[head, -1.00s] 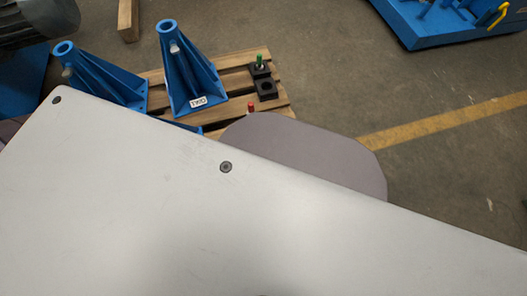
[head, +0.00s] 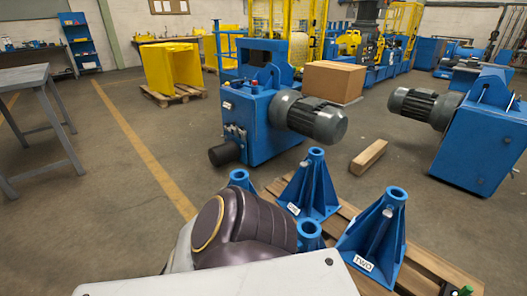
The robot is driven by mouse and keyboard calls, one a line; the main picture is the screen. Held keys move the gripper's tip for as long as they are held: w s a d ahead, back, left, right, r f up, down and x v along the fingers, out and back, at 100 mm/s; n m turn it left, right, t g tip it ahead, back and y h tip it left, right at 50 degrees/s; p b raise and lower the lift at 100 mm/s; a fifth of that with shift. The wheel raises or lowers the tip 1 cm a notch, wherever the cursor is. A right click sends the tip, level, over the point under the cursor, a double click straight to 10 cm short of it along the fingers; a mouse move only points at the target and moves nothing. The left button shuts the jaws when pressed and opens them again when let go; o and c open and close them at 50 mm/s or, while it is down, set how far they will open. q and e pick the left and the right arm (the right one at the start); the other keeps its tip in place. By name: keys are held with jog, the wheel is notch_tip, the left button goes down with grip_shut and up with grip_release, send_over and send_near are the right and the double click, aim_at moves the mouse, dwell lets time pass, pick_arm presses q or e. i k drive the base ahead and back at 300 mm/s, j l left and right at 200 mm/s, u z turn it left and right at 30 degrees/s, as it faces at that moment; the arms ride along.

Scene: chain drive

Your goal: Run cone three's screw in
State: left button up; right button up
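Several blue cone stands with round tube tops stand on a wooden pallet at the lower right of the head view. The nearest cone reads TWO (head: 377,243). Behind it to the left is another cone (head: 308,190) whose small white label I cannot read. Two more blue tube tops, one at the left (head: 240,178) and one in front (head: 309,232), are mostly hidden by my own body. A grey screw-like pin shows on the side of cone two. I cannot tell which stand is cone three. Neither gripper is in view.
The wooden pallet (head: 430,270) carries the stands, with a green-topped item (head: 465,290) at its corner. Beyond are a wooden block (head: 368,156), a blue machine with a grey motor (head: 312,119) and another at right (head: 480,135). Open floor lies left, past a grey table (head: 30,78).

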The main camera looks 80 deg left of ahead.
aim_at(239, 178)
jog(key=u, duration=2.85)
